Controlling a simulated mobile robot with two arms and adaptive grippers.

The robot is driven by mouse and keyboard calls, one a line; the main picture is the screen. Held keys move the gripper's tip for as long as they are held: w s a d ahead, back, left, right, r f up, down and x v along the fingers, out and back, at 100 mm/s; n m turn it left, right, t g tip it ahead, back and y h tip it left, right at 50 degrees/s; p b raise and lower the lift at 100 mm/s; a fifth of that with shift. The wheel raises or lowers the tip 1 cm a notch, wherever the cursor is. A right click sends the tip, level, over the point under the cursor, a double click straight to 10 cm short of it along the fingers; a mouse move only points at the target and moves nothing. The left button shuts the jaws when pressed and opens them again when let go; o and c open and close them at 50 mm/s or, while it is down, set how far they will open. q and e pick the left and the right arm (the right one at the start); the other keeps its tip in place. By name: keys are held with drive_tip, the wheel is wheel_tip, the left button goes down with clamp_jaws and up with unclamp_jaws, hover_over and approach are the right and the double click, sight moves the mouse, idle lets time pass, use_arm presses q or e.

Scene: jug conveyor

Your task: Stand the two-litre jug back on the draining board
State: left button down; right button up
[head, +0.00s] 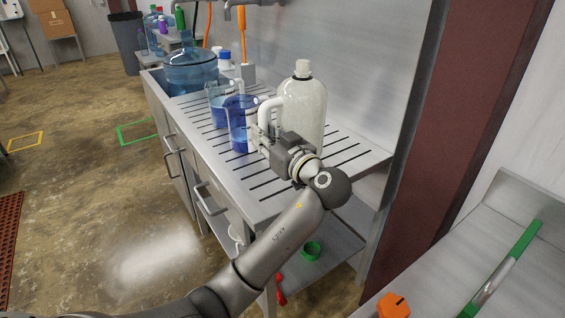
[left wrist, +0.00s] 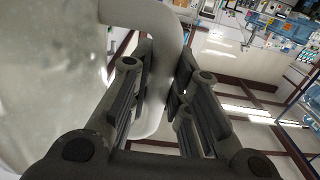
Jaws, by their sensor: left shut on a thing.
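A big whitish translucent jug (head: 303,105) with a cap and a side handle is upright at the near part of the slotted draining board (head: 262,183). Its body (left wrist: 45,75) fills the left of the left wrist view. My left gripper (head: 260,137) is shut on the jug's handle (left wrist: 150,18), with its fingers (left wrist: 160,95) on both sides of it. The jug's base is partly hidden behind my gripper, so I cannot tell whether it touches the board. My right gripper is not in view.
Two clear measuring jugs with blue liquid, one nearer (head: 240,128) and one behind (head: 217,108), stand left of the white jug. A steel wall backs the board. Bare slots lie at the board's right end (head: 355,155).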

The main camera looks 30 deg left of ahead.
use_arm(q)
wheel_tip(320, 180, down, 3)
drive_tip(key=shift+s, duration=0.15)
wheel_tip(320, 180, down, 4)
drive_tip(key=shift+r+p, duration=0.15)
drive_tip(key=shift+p, duration=0.2)
drive_tip(key=shift+f, duration=0.35)
drive_tip(key=c, duration=1.4)
unclamp_jaws()
drive_tip(key=shift+o, duration=0.2)
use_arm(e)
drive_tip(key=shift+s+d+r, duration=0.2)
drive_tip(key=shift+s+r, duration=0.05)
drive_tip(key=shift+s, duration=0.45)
